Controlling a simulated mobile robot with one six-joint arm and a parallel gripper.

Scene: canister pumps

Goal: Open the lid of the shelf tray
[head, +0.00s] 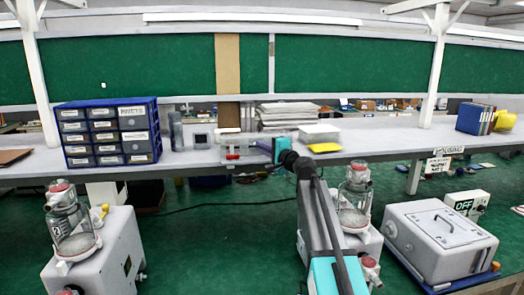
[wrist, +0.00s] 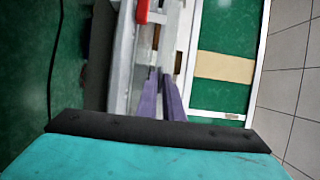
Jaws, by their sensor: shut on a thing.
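The shelf tray (head: 235,143) is a clear, low box on the white shelf, left of my gripper, with red showing in it. My gripper (head: 265,147) is at the tray's right end, its purple fingers against it. In the wrist view my gripper's purple fingers (wrist: 160,78) are close together on a pale, see-through edge, which looks like the tray's lid. A red part (wrist: 142,11) shows beyond them. The exact grip and how far the lid is raised are hard to tell.
A blue drawer cabinet (head: 108,132) stands left on the shelf (head: 385,143). A stack of papers (head: 287,114) is behind the tray. A pale box (head: 319,132) and a yellow item (head: 325,148) lie to the right. Canister pumps (head: 355,200) stand below the shelf.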

